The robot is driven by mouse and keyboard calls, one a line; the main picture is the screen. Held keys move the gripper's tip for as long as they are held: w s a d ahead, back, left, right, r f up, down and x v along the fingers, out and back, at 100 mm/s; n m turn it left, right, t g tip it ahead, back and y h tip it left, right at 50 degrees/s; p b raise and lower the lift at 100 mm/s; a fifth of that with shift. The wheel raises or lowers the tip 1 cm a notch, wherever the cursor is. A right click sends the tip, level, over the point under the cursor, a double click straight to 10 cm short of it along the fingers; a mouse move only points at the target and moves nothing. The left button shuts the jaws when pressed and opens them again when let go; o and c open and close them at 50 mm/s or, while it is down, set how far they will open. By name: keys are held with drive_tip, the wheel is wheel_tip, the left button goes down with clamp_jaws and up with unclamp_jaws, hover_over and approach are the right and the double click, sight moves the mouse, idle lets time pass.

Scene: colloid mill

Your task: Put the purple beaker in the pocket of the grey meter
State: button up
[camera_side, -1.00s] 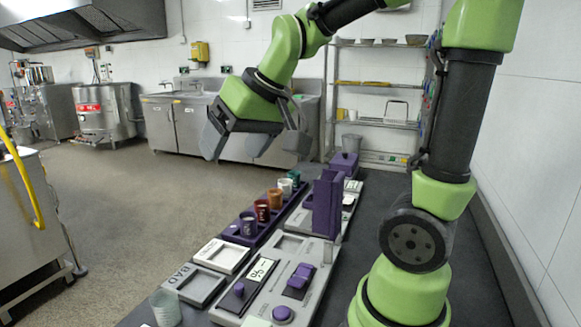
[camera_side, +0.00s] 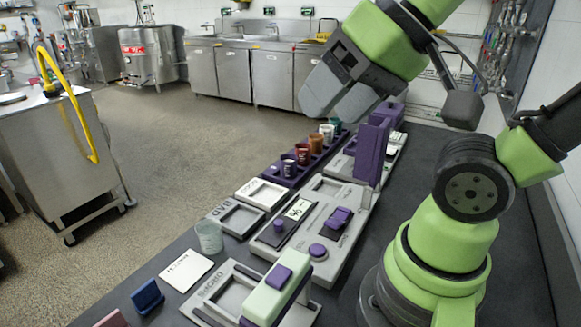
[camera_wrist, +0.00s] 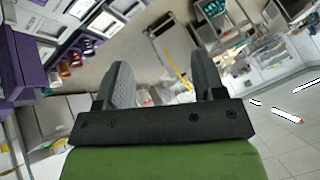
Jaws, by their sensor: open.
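A small purple beaker (camera_side: 289,169) stands at the near end of a purple rack in the side view. It looks upright, in line with the other cups. In the wrist view my gripper (camera_wrist: 163,65) shows two spread fingers with floor and kitchen equipment beyond.
Red (camera_side: 303,154), orange (camera_side: 316,144) and white (camera_side: 327,134) cups stand in the rack behind the beaker. A tall purple block (camera_side: 372,152) rises to the right. A clear beaker (camera_side: 208,237), grey frames, and a device with a pale green lever (camera_side: 272,296) fill the front bench.

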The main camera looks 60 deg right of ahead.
drive_tip(key=w+d+h, duration=0.1)
drive_tip(key=w+d, duration=0.3)
drive_tip(key=w, duration=0.4)
drive_tip(key=g+h, duration=0.3)
hover_over(289, 167)
drive_tip(key=s+d, duration=0.1)
drive_tip(key=s, duration=0.1)
drive_tip(key=f, duration=2.3)
drive_tip(key=shift+w+f, duration=0.25)
drive_tip(key=shift+f, duration=0.15)
drive_tip(key=shift+m, duration=0.3)
drive_tip(key=shift+w+x, duration=0.15)
drive_tip(key=shift+x, duration=1.4)
drive_tip(key=shift+w+x, duration=0.2)
drive_tip(key=shift+x, duration=1.35)
drive_tip(key=shift+r, duration=0.2)
drive_tip(key=c, duration=0.8)
